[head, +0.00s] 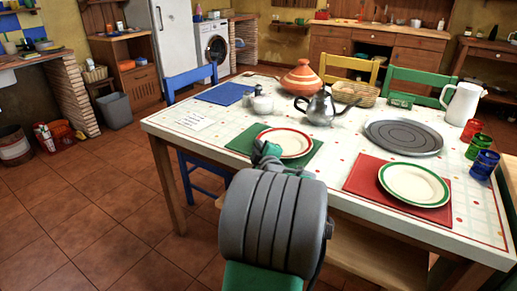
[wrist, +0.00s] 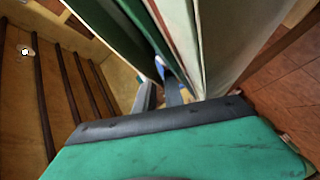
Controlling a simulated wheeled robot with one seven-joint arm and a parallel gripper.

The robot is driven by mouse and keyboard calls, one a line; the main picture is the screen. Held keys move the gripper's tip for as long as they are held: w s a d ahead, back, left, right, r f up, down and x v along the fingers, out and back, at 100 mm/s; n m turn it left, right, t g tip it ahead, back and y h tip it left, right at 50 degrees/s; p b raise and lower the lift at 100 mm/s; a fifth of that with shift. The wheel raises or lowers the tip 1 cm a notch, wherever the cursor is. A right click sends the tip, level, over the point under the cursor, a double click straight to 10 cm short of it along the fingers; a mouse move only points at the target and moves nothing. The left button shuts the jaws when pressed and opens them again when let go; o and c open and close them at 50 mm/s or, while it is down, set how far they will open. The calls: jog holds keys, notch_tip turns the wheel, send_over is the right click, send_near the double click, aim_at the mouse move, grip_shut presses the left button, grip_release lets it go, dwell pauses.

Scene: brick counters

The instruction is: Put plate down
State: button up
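A white plate with a red rim (head: 290,142) appears to lie on or just over a green placemat (head: 307,160) at the table's near side. My gripper (head: 265,150) is at the plate's left edge; my arm hides part of the mat. In the wrist view my gripper's dark fingers (wrist: 160,94) show with a small gap, close to steeply tilted white, red and green surfaces. I cannot tell whether the fingers pinch the rim, or whether the plate touches the mat.
The table (head: 200,143) also holds a green-rimmed plate (head: 414,184) on a red placemat (head: 365,175), a grey round tray (head: 403,137), a metal teapot (head: 320,108), an orange pot (head: 300,78), a white jug (head: 462,104) and coloured glasses (head: 482,164). A blue chair (head: 190,80) stands left.

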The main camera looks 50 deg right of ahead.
jog(key=shift+r, duration=0.15)
jog(key=p+v, duration=0.1)
jog(key=v, duration=1.1)
jog(key=w+a+f+g+y, duration=0.1)
jog(key=w+a+f+y, duration=0.35)
jog(key=a, duration=0.45)
jog(key=w+a+f+g+y, duration=0.1)
jog(key=w+a+f+y, duration=0.4)
jog(key=a, duration=0.5)
jog(key=s+a+f+m+g, duration=0.1)
jog(key=s+a+g, duration=0.3)
jog(key=a, duration=0.6)
jog(key=s+a+f+m+g, duration=0.2)
jog(key=s+a+m+g, duration=0.1)
jog(key=a, duration=0.8)
jog(key=shift+s+f+m+g+y, duration=0.2)
jog(key=shift+s+m+g+y, duration=0.35)
jog(key=shift+s, duration=0.4)
